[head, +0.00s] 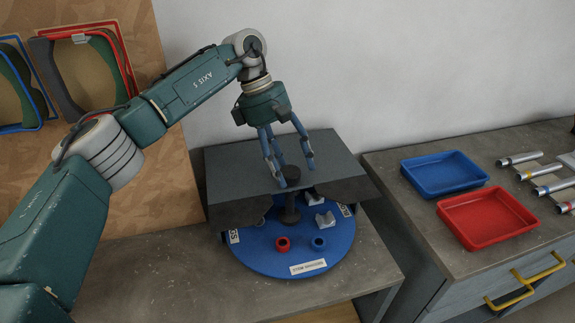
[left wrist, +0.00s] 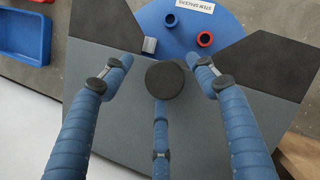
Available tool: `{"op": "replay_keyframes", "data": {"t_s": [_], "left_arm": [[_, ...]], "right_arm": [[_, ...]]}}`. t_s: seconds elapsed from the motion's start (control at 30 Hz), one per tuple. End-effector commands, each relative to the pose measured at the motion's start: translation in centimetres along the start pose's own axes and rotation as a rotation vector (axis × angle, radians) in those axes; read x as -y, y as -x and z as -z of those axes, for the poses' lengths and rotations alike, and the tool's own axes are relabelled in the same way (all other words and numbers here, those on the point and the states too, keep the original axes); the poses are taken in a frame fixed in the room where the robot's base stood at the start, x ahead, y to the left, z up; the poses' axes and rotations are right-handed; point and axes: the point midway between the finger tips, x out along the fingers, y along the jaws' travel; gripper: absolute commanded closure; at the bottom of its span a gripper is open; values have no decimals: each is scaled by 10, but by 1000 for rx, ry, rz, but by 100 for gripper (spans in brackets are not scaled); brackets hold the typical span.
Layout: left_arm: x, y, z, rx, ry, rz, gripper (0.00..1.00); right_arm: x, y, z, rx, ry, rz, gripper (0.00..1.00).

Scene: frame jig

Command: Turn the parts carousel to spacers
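The parts carousel (head: 262,262) is a round blue disc partly under a dark grey cover (head: 262,160). A label that seems to read "STEM SPACERS" (head: 308,267) faces the front opening. A red ring (head: 282,243) and a blue ring (head: 318,242) sit behind it. A dark round knob (head: 291,174) stands on a post at the disc's middle; it also shows in the left wrist view (left wrist: 164,79). My left gripper (head: 289,168) is open above the knob, its three fingers spread around it with visible gaps. My right gripper is out of view.
Grey blocks (head: 325,220) sit on the disc's right side, near another label (head: 346,210). A blue tray (head: 444,174), a red tray (head: 487,217) and several metal tubes (head: 535,173) lie on the right bench. A wooden board with coloured frames (head: 84,68) stands left.

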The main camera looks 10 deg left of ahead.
Motion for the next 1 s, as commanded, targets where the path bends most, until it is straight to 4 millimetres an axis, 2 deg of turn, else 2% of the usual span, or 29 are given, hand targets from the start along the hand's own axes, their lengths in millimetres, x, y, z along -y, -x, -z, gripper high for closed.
{"op": "replay_keyframes", "data": {"t_s": [0.2, 0.33, 0.8, 1.0], "left_arm": [[1, -1, 3, -4, 6, 4, 42], [0, 9, 3, -5, 7, 1, 42], [0, 100, -2, -5, 3, 0, 42], [0, 117, -2, -5, 1, 2, 42]], "right_arm": [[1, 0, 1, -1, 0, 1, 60], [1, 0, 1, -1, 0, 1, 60], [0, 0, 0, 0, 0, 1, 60], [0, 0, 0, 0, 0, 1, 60]]}}
